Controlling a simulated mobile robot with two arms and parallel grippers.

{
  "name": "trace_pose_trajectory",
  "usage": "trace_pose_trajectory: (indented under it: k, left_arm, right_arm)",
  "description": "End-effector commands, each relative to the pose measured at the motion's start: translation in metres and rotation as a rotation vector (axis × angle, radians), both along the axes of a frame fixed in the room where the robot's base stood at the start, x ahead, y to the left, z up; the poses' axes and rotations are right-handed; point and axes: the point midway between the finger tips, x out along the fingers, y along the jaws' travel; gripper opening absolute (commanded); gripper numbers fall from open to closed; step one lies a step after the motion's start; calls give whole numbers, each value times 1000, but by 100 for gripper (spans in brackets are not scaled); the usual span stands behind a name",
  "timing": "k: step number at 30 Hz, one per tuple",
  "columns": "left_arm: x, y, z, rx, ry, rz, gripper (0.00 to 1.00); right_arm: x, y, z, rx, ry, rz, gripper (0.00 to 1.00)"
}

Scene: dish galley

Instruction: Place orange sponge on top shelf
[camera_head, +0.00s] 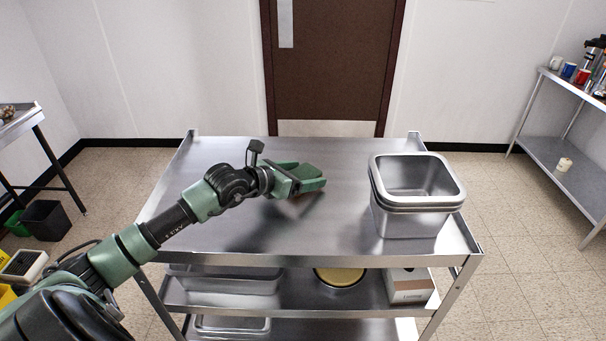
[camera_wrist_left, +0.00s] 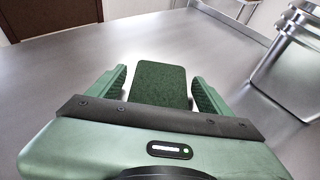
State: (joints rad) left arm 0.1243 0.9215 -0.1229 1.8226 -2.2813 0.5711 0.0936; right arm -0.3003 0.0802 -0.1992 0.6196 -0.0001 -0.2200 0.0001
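My left gripper (camera_head: 308,177) is low over the middle of the cart's top shelf (camera_head: 240,225). In the left wrist view, a dark green rough pad (camera_wrist_left: 158,84) lies between the fingers of this gripper (camera_wrist_left: 160,88). It looks like the scouring face of a sponge. A thin gap shows between the pad and each finger, so the gripper looks open around it. No orange face shows clearly; a faint reddish tint shows on the metal below the gripper in the head view. Whether the pad touches the shelf is hard to tell. My right gripper is not in view.
Stacked square steel pans (camera_head: 415,215) stand on the top shelf's right side. Lower shelves hold a steel pan (camera_head: 225,284), a round yellow item (camera_head: 340,276) and a box (camera_head: 408,287). The top shelf's back and left are clear. Raised rims edge the shelf.

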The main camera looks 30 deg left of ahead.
Motion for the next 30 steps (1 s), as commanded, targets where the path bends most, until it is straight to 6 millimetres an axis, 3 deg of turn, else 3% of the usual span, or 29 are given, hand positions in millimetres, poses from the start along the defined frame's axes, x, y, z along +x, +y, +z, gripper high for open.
trace_pose_trajectory:
  k: [9, 14, 30]
  left_arm:
    - [-1, 0, 5, 0, 0, 0, 80]
    - [-21, 5, 7, 3, 2, 0, 80]
    - [-94, 21, 41, -4, 1, 1, 80]
  right_arm:
    - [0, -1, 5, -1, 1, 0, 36]
    - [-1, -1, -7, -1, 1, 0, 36]
    - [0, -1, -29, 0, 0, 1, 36]
